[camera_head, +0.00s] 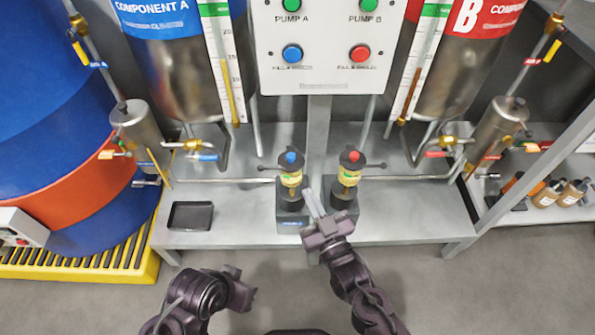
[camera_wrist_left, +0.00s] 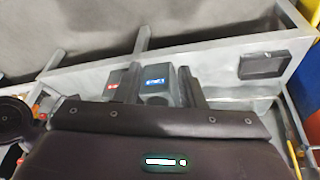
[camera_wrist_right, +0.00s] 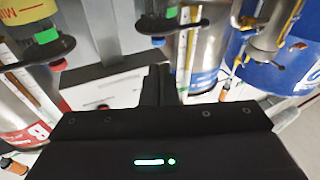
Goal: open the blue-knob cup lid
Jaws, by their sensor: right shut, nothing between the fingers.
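The blue-knob cup (camera_head: 291,178) has a yellow band and a black lid with a blue knob (camera_head: 291,157) on top. It stands on a dark block on the grey bench, left of the red-knob cup (camera_head: 347,177). The lid sits on the cup. My right gripper (camera_head: 312,202) is shut and empty, between and just in front of the two cups, apart from the lid. In the right wrist view the blue-knob cup's lid (camera_wrist_right: 160,25) shows near the top. My left gripper (camera_wrist_left: 162,85) is open and empty, low in front of the bench.
A black tray (camera_head: 190,215) lies on the bench at left. A control panel (camera_head: 325,45) and metal tanks stand behind the cups. Thin side handles stick out from both cups. A blue and orange drum (camera_head: 60,150) stands at far left.

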